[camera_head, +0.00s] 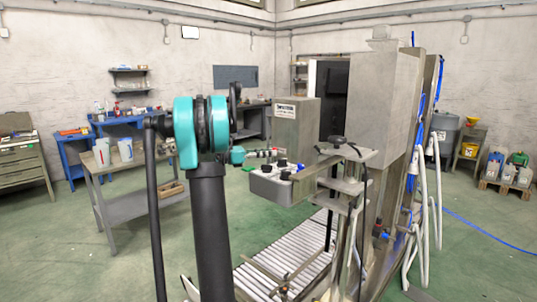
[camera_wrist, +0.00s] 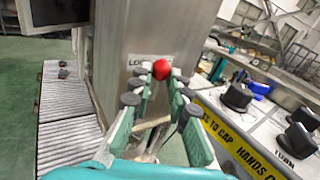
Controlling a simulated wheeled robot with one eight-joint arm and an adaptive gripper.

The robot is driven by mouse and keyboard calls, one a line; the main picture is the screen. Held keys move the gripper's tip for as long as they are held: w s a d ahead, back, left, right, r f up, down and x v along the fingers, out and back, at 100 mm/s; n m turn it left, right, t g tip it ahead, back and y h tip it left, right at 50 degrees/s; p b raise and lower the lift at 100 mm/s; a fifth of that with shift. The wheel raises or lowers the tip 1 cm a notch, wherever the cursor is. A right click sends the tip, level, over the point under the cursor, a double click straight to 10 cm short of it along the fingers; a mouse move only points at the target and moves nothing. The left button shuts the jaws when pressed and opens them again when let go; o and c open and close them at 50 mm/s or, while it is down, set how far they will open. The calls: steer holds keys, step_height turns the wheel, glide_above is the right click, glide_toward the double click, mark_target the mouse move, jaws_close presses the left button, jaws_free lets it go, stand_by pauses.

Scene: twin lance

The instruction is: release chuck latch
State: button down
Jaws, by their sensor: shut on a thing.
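A red ball knob (camera_wrist: 161,69), which looks like the end of the latch lever, sits between the fingertips of my gripper (camera_wrist: 161,76) in the wrist view. The teal fingers with dark pads are shut on it from both sides. Behind it, a white label (camera_wrist: 136,62) starting with "LO" is on a steel panel (camera_wrist: 150,28); the knob and fingers hide the rest. The lever's shaft cannot be made out clearly between the fingers. In the head view my gripper (camera_head: 264,153) is small, beside the grey machine, and the knob cannot be told apart there.
A grey box with black knobs (camera_head: 280,184) stands close by my gripper. A tall steel cabinet (camera_head: 385,100) rises to the right. A roller conveyor (camera_head: 285,255) runs below. In the wrist view, a worktop with black caps (camera_wrist: 238,96) and a yellow warning strip (camera_wrist: 235,150) lies right.

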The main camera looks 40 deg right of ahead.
steer(key=shift+s, duration=0.1)
stand_by(0.3)
steer(key=m+y, duration=0.1)
steer(key=s+m+t, duration=0.1)
steer(key=m, duration=0.1)
steer(key=shift+s+d+r+t+y, duration=0.1)
steer(key=shift+s+r+t+y, duration=0.1)
steer(key=shift+s+t+y, duration=0.15)
steer(key=shift+s+f+m+t+y, duration=0.15)
steer(key=shift+s+m+t+y, duration=0.6)
steer(key=shift+m, duration=0.45)
steer(key=c, duration=1.4)
jaws_free()
steer(key=shift+c, duration=0.2)
steer(key=shift+w, duration=0.1)
steer(key=v, duration=0.7)
steer(key=shift+a, duration=0.4)
